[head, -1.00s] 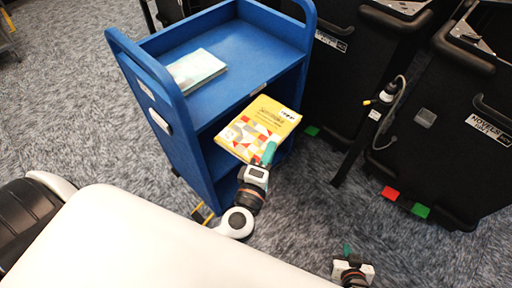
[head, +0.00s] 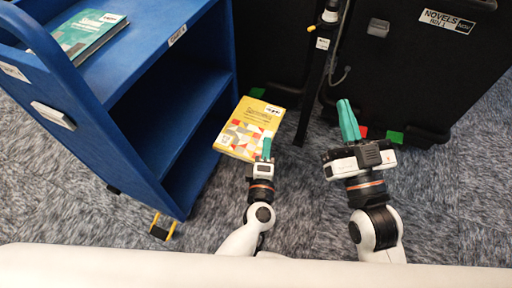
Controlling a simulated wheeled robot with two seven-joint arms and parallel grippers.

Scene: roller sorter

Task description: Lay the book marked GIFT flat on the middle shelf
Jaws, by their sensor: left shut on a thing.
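A yellow book (head: 252,128) with a red, grey and white pattern is held by its near edge in my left gripper (head: 266,150), which is shut on it. The book is tilted, in the air right of the blue cart (head: 120,75); its small label is too small to read, so I cannot tell if it says GIFT. The cart's middle shelf (head: 165,110) shows bare through the open side; part of it is hidden under the top. My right gripper (head: 348,120) has its green fingers together and is empty, right of the book.
A teal book (head: 88,35) lies on the cart's top shelf. Black bins stand behind, one labelled NOVELS (head: 445,20), with a dark post (head: 315,75) between them. Red and green floor markers lie by the right bin. Carpet is clear between cart and grippers.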

